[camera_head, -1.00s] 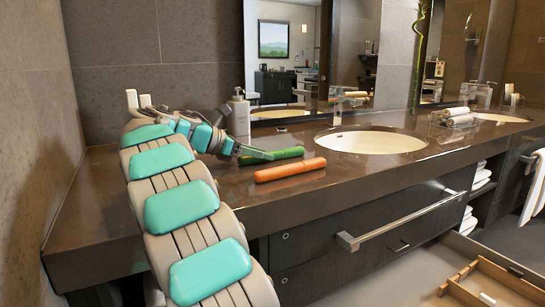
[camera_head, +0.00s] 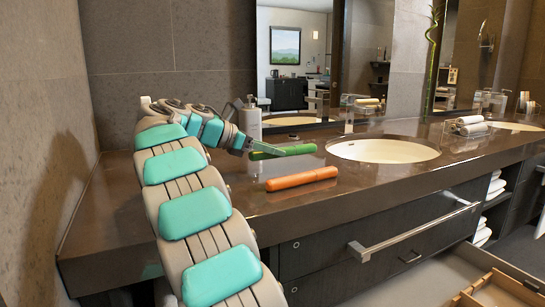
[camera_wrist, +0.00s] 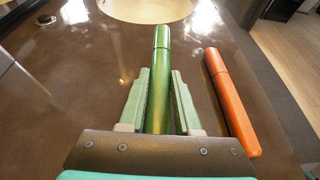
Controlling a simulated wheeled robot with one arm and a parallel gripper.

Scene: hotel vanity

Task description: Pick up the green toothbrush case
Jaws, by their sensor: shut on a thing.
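The green toothbrush case (camera_head: 290,151) is a slim cylinder, held slightly above the dark counter. In the wrist view the green case (camera_wrist: 160,80) runs lengthwise between the two pale green fingers, its capped end pointing away toward the sink. My gripper (camera_head: 264,148) is shut on the case near its near end; the fingers also show in the wrist view (camera_wrist: 160,85). An orange case (camera_head: 302,179) lies on the counter nearer the front edge, apart from my gripper. In the wrist view the orange case (camera_wrist: 232,100) is to the right.
The counter (camera_head: 215,210) has a white sink basin (camera_head: 383,149) right of the cases. A soap bottle (camera_head: 250,120) stands behind my gripper, near the mirror. A tray of rolled towels (camera_head: 467,126) is farther right. An open drawer (camera_head: 430,272) juts out below the counter.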

